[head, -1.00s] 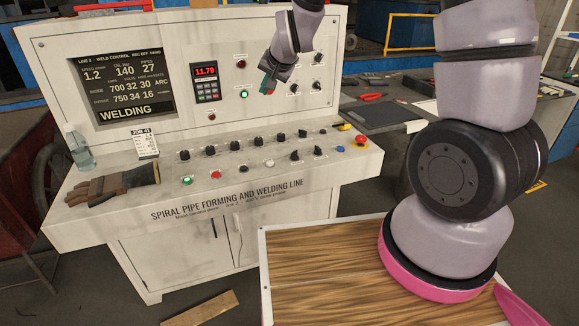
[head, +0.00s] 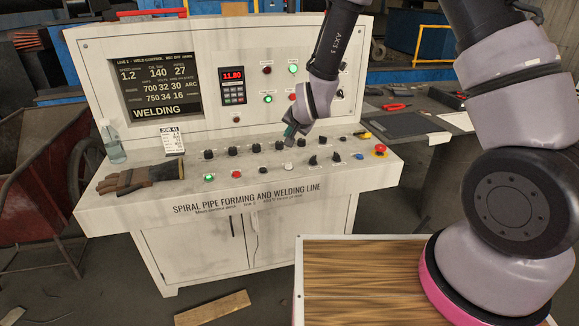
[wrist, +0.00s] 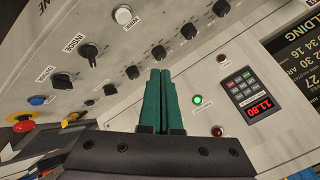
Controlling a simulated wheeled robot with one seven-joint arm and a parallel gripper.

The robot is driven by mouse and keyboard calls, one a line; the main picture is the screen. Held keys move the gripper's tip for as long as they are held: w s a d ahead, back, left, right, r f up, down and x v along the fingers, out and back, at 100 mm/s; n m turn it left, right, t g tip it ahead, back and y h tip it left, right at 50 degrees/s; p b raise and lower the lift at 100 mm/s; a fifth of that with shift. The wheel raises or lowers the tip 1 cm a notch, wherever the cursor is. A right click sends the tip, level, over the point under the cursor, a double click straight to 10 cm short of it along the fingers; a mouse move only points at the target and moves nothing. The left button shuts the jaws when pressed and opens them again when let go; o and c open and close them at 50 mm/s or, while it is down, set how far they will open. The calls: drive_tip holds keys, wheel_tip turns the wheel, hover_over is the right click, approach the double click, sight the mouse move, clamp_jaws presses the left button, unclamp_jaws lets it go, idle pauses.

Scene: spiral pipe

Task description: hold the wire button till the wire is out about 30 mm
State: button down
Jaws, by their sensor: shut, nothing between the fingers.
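A white round button (head: 288,167) sits in the front row of the sloping control desk (head: 120,212). It is the likely wire button, but its label is too small to read surely. It also shows near the top of the wrist view (wrist: 123,16). My gripper (head: 290,131) has green fingers and is shut and empty. It is above the back row of black knobs, apart from the white button. In the wrist view the fingertips (wrist: 160,72) point toward a black knob (wrist: 158,52). No wire is visible.
The red display (head: 233,76) reads 11.80. A screen (head: 152,84) shows WELDING. Black knobs, a lit green button (head: 209,177) and a red button (head: 236,175) surround the white one. A red emergency stop (head: 380,149) is at right; a glove (head: 140,177) lies at left.

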sight(289, 167)
drive_tip(key=shift+f, duration=4.25)
drive_tip(key=shift+f, duration=0.15)
drive_tip(key=shift+f, duration=0.25)
drive_tip(key=shift+f, duration=0.4)
idle(2.9)
